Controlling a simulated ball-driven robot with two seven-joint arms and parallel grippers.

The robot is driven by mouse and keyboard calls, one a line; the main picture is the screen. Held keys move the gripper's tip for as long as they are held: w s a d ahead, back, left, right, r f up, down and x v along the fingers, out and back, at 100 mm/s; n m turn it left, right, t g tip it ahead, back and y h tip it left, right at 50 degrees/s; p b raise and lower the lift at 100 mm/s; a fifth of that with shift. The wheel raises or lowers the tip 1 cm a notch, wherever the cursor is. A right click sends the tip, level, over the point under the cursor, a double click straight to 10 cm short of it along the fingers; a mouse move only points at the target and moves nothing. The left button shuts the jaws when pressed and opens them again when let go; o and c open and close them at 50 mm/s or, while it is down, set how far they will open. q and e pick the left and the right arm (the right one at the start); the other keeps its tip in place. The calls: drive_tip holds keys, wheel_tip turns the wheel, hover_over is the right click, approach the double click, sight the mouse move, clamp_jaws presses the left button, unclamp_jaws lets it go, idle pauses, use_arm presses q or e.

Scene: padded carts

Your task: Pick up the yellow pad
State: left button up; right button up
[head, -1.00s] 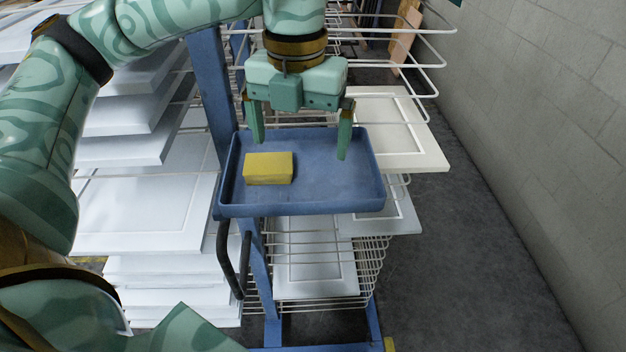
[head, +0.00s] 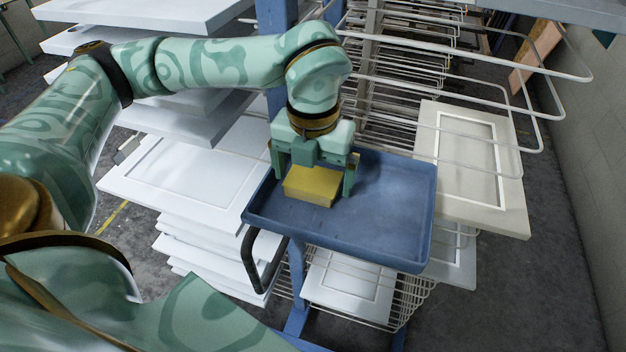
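The yellow pad (head: 311,186) is a small block in the left part of the blue tray (head: 340,240). My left gripper (head: 313,182) points down over the pad, with one finger at its left side and the other at its right. The fingers are spread wide, about as far apart as the gripper's body is broad, and look open around the pad. I cannot tell whether either finger touches it. The pad's back edge is partly hidden by the gripper. My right gripper is not in view.
The tray has a raised rim and is empty to the right of the pad. A wire rack (head: 470,80) stands behind it, with a cream panel (head: 465,165) at right. White panels (head: 190,170) are stacked at left. A black handle (head: 262,265) hangs below the tray.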

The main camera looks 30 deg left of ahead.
sight(313, 178)
use_arm(q)
drive_tip(key=c, duration=0.7)
drive_tip(key=shift+o, duration=0.2)
drive_tip(key=shift+r, duration=0.1)
wheel_tip(313, 178, up, 10)
drive_tip(key=shift+b, duration=0.4)
drive_tip(key=shift+o, duration=0.4)
